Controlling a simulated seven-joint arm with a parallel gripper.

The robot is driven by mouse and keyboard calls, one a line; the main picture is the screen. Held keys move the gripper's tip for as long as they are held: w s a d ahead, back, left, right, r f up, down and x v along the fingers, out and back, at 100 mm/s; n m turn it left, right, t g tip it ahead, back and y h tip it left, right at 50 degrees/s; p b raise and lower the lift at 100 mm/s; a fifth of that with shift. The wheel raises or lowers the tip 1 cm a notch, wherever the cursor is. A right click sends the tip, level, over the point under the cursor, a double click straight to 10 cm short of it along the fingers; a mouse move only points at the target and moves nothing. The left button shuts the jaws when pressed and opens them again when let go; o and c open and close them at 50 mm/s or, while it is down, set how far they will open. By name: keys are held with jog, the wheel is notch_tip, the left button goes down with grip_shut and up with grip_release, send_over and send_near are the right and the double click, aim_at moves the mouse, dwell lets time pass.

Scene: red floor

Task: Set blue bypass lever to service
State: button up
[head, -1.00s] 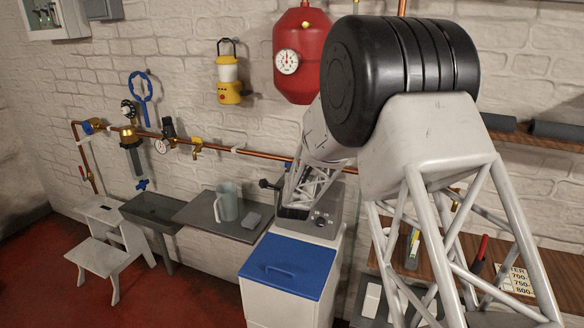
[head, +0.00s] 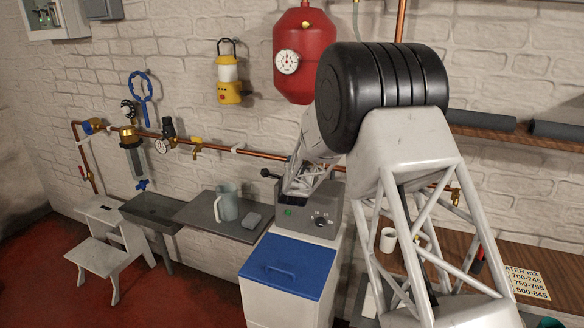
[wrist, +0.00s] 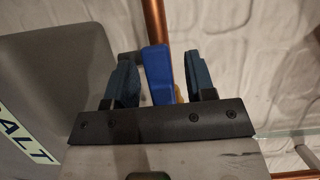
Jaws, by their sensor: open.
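The blue lever (wrist: 157,72) stands between the two dark blue fingers of my gripper (wrist: 161,76) in the wrist view. The gripper is open. The lever lies close to the left finger, with a visible gap to the right finger; I cannot tell if it touches the left one. A copper pipe (wrist: 154,22) runs beyond the lever. In the head view my arm hides this lever and the fingers cannot be made out. The lever's service marking does not show.
A grey panel with a partly cut-off label (wrist: 28,150) is at left in the wrist view. A jug (head: 226,202) stands left. The long copper pipe (head: 215,147) crosses the wall.

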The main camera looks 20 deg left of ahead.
jog(key=shift+w, duration=0.1)
grip_shut()
dwell(0.3)
